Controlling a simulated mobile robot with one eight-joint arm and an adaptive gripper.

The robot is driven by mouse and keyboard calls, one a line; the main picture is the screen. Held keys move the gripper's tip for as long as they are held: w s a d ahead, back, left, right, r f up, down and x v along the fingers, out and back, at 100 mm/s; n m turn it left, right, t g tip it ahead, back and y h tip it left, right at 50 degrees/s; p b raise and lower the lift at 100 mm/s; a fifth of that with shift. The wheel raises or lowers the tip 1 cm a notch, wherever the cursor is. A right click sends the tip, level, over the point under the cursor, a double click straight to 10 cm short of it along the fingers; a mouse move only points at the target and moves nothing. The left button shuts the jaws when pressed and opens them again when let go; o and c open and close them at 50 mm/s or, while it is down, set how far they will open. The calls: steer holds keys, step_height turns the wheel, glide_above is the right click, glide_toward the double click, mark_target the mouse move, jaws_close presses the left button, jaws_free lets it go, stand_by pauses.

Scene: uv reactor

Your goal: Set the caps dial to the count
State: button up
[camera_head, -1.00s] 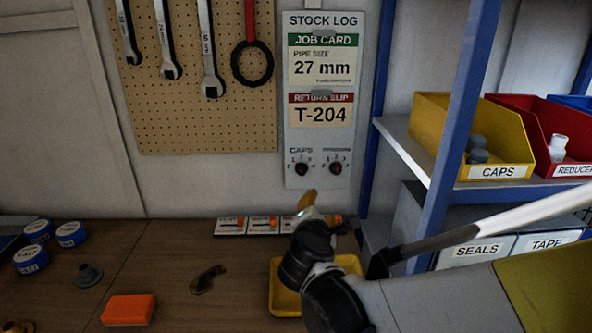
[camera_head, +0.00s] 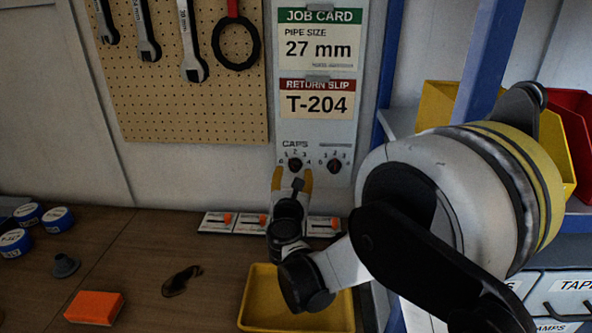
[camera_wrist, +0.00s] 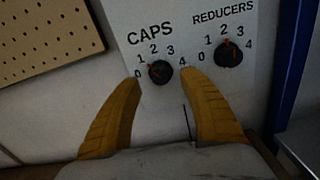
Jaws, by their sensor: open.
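The caps dial (camera_head: 295,164) is a black knob on the lower part of the stock log board (camera_head: 318,140). In the wrist view the caps dial (camera_wrist: 161,72) has a red mark at its upper left, seemingly near 1, on a scale from 0 to 4. My gripper (camera_head: 291,178) is open, its yellow fingers just below the dial in the head view. In the wrist view my gripper (camera_wrist: 160,78) has one fingertip on each side of the knob, apparently apart from it. The yellow caps bin (camera_head: 437,103) is mostly hidden behind my arm, its contents unseen.
The reducers dial (camera_wrist: 229,53) is close on the right, its red mark near 2. A pegboard (camera_head: 180,95) with wrenches hangs left. A yellow tray (camera_head: 262,300), an orange block (camera_head: 95,308) and blue rolls (camera_head: 57,219) are on the bench. A blue shelf post (camera_head: 487,60) stands right.

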mark_target(295, 168)
steer(key=shift+w+d+b, duration=0.1)
steer(key=shift+w+b, duration=0.25)
steer(key=shift+w, duration=1.65)
jaws_close()
steer(key=shift+m, duration=0.3)
steer(key=m, duration=0.3)
steer(key=shift+m, duration=2.1)
